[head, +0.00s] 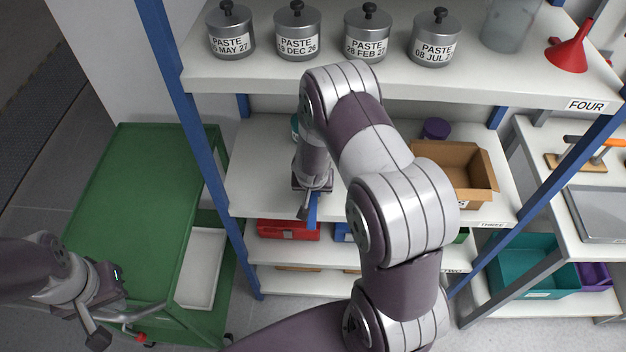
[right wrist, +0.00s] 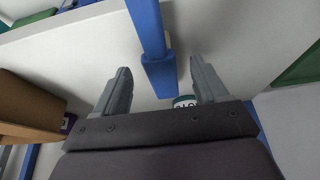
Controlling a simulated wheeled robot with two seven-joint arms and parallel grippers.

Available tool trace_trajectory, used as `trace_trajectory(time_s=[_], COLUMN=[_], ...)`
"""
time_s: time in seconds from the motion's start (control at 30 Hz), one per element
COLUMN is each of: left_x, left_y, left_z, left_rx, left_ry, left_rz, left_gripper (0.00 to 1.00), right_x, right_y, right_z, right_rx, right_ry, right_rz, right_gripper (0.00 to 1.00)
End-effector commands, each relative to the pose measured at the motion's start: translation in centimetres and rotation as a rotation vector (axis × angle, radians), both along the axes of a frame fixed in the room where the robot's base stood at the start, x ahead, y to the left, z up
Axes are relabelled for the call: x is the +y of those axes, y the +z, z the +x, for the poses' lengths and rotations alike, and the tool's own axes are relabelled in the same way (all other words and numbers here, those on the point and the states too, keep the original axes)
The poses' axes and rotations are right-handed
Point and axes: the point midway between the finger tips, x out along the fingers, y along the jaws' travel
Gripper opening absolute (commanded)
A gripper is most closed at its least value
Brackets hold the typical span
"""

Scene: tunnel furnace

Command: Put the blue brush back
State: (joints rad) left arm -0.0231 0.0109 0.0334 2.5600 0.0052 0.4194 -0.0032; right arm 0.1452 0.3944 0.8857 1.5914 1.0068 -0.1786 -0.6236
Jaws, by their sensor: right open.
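The blue brush (right wrist: 158,62) shows in the right wrist view as a blue bar with a small beige part, between the two fingers of my right gripper (right wrist: 160,85). Those fingers are apart, with visible space on both sides of the bar. In the head view my right gripper (head: 306,200) points down at the front edge of the middle shelf, and a bit of blue (head: 312,210) shows beside it. My right arm hides much of that shelf. My left gripper (head: 112,318) hangs at lower left over the green cart's near end; its finger gap is unclear.
Labelled paste pots (head: 296,38) and a red funnel (head: 570,50) stand on the top shelf (head: 480,85). A cardboard box (head: 485,200) is right of my right arm. Red (head: 290,230) and teal (head: 520,268) bins sit lower. The green cart's top (head: 130,195) is clear.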

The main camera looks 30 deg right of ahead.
Motion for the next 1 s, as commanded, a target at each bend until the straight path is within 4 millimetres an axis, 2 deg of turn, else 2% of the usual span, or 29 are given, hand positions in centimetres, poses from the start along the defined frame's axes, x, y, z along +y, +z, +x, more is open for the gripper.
trace_trajectory(time_s=[0.03, 0.2, 0.4, 0.47, 0.53, 0.57, 0.6, 0.67, 0.7, 0.8, 0.9, 1.0], left_x=[0.0, 0.0, 0.0, 0.0, 0.0, 0.0, 0.0, 0.0, 0.0, 0.0, 0.0, 0.0], left_y=[0.6, 1.8, 2.6, 2.6, 2.6, 2.6, 2.6, 2.5, 2.5, 2.5, 2.5, 2.5], left_z=[0.0, 0.0, 0.0, 0.0, 0.0, 0.0, 0.0, 0.0, 0.0, 0.0, 0.0, 0.0], left_rx=[0.0, 0.0, 0.0, 0.0, 0.0, 0.0, 0.0, 0.0, 0.0, 0.0, 0.0, 0.0], left_ry=[0.0, 0.0, 0.0, 0.0, 0.0, 0.0, 0.0, 0.0, 0.0, 0.0, 0.0, 0.0], left_rz=[0.0, 0.0, 0.0, 0.0, 0.0, 0.0, 0.0, 0.0, 0.0, 0.0, 0.0, 0.0], left_gripper=[0.0, 0.0, 0.0, 0.0, 0.0, 0.0, 0.0, 0.0, 0.0, 0.0, 0.0, 0.0], right_x=[0.3, 1.1, 1.8, 3.0, 5.8, 7.1, 8.6, 9.9, 10.2, 9.8, 9.4, 9.4], right_y=[1.6, 5.7, 8.3, 9.8, 12.7, 14.2, 15.8, 17.8, 18.8, 20.2, 20.6, 20.5], right_z=[-0.3, -1.8, -2.8, -2.7, -3.5, -4.3, -6.0, -9.1, -11.0, -14.6, -15.8, -15.8], right_rx=[-0.002, -0.002, -0.002, -0.011, -0.008, 0.006, 0.039, 0.105, 0.15, 0.238, 0.272, 0.273], right_ry=[0.001, 0.0, 0.006, 0.051, 0.173, 0.237, 0.318, 0.422, 0.474, 0.549, 0.568, 0.567], right_rz=[-0.001, 0.0, 0.003, 0.029, 0.091, 0.118, 0.143, 0.151, 0.14, 0.096, 0.074, 0.074], right_gripper=[0.72, 0.72, 0.72, 0.72, 0.72, 0.72, 0.72, 0.72, 0.72, 0.72, 0.72, 0.72])
